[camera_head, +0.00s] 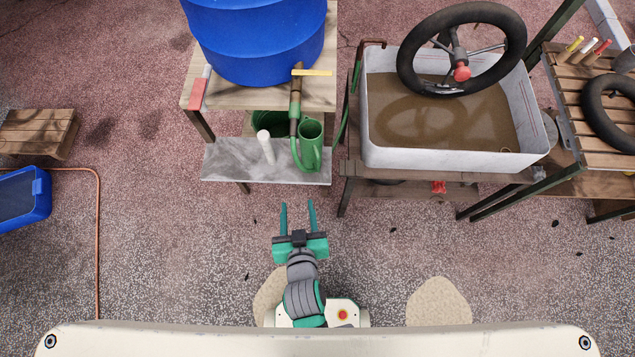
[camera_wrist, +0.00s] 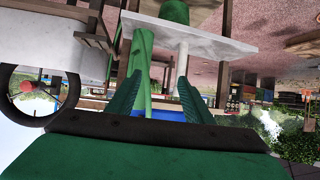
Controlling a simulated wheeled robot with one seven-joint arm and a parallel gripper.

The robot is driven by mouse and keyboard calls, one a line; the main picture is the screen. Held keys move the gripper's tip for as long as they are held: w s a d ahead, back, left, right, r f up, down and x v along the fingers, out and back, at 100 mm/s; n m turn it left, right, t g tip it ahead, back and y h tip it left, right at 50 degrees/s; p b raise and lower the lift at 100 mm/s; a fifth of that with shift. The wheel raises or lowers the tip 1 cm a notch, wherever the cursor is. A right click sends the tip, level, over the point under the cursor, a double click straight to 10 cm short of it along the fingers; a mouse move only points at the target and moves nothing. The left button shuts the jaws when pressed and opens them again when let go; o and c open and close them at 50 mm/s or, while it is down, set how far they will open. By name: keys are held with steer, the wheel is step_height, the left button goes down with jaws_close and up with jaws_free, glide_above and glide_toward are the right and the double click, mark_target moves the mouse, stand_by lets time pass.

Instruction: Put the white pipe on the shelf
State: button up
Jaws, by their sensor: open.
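The white pipe (camera_head: 266,147) stands upright on the grey shelf (camera_head: 225,165), left of the green watering can (camera_head: 311,150). In the wrist view, which looks upside down, the white pipe (camera_wrist: 182,62) reaches down from the pale grey shelf (camera_wrist: 215,36). A green part (camera_wrist: 141,55), probably the can's spout, is left of it there. My gripper (camera_head: 298,203) is open and empty, in front of the shelf and apart from the pipe. Its fingers (camera_wrist: 161,76) point toward the shelf in the wrist view, with the pipe's end near the right finger.
A blue barrel (camera_head: 255,40) stands on the wooden top (camera_head: 320,92) behind the shelf. Right of it is a white tub (camera_head: 455,160) of brown water with a wheel (camera_head: 404,70) over it. A blue crate (camera_head: 40,198) lies far left. Floor around my gripper is clear.

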steer(key=s+d+r+m+t+h, duration=0.1)
steer(key=s+d+r+t, duration=0.2)
steer(key=s+r, duration=0.6)
steer(key=s+d, duration=0.2)
steer(key=s, duration=0.2)
steer(key=shift+d+r, duration=0.15)
steer(key=shift+r, duration=0.05)
